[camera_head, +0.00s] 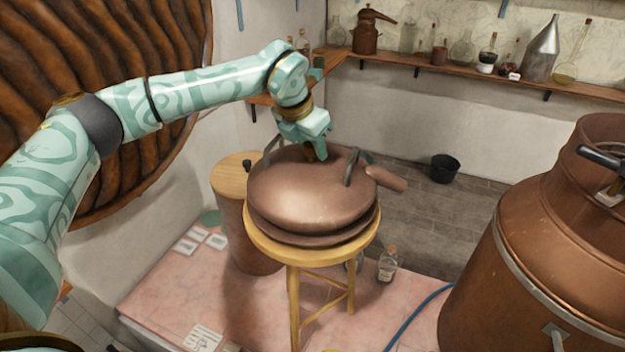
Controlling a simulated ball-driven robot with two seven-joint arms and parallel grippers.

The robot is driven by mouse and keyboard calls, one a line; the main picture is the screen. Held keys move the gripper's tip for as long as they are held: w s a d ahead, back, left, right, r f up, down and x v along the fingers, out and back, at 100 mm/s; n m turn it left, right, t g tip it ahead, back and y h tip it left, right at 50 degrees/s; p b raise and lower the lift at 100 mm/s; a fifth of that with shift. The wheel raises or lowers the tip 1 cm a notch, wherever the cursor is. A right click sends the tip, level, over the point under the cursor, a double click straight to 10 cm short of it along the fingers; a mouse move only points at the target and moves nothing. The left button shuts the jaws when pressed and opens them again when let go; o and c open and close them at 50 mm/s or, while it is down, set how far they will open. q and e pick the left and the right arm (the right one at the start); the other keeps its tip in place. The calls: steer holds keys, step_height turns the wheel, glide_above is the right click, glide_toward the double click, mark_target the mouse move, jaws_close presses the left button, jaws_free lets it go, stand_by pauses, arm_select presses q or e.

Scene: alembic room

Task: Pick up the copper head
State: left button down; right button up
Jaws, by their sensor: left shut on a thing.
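The copper head (300,200) is a wide rounded copper dome with a short spout on its right side and a dark handle at each side. It rests on a round wooden stool (312,258), upright as far as I can see. My left gripper (318,150) points down at the far top of the head. It is shut on the copper head; the exact grip point is partly hidden by the fingers. My right gripper is not in view.
A large copper vessel (560,250) stands at the right. A wooden-lidded copper container (238,220) is close behind the stool. A glass bottle (387,264) stands beside the stool. A black bucket (445,168) stands on the floor. A shelf (450,75) holds glassware along the wall.

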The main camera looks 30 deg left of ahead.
arm_select(q)
steer(key=shift+w+r, duration=0.1)
steer(key=shift+r, duration=0.15)
steer(key=shift+r+b, duration=0.65)
steer(key=shift+r, duration=0.65)
steer(key=s+d+r+b, duration=0.3)
steer(key=s+d+r, duration=0.6)
steer(key=s+r, duration=0.1)
steer(key=shift+d+b, duration=0.4)
steer(key=shift+r, duration=0.1)
steer(key=c, duration=1.9)
jaws_free()
steer(key=shift+c, duration=0.2)
jaws_close()
